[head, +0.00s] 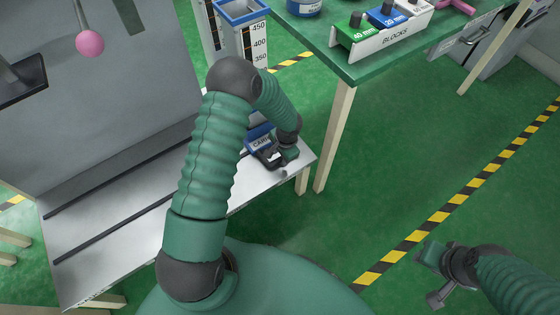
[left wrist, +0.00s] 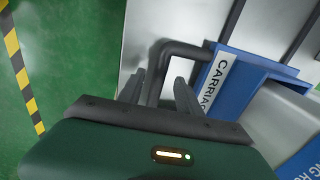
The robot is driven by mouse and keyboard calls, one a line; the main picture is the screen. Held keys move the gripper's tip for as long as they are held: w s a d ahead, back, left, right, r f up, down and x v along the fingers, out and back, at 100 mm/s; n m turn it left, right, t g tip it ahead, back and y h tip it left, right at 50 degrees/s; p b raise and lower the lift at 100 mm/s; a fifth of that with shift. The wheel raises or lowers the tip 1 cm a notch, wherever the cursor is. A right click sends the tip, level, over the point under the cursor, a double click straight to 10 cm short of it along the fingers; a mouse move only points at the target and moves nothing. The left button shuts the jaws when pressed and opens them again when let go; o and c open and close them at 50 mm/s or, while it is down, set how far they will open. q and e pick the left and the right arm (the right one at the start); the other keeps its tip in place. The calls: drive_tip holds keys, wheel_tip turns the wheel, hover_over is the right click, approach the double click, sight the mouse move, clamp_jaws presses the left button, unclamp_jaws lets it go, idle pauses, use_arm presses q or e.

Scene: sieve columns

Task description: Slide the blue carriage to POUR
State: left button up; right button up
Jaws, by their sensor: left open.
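The blue carriage (head: 258,132) with a white CARRIAGE label, partly readable, sits at the right end of the metal bench, partly behind my left arm. In the left wrist view the carriage (left wrist: 243,78) is to the right, with a dark bent handle (left wrist: 180,50) reaching out from it. My left gripper (head: 286,156) is at this handle. Its open fingers (left wrist: 162,92) stand on either side of the handle's bar, with gaps visible. My right gripper (head: 436,275) is far from the carriage, at the lower right; its jaw state is unclear. No POUR mark is readable.
The metal bench (head: 110,255) has two dark rails running left. A scaled column (head: 240,45) stands behind. A green table (head: 350,68) with a BLOCKS rack (head: 392,30) is at the upper right. A pink ball (head: 90,43) hangs at the upper left.

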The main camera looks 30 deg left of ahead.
use_arm(q)
drive_tip(key=shift+w+a+f, duration=0.1)
drive_tip(key=shift+a+f, duration=0.05)
drive_tip(key=shift+f, duration=0.75)
clamp_jaws()
idle(0.8)
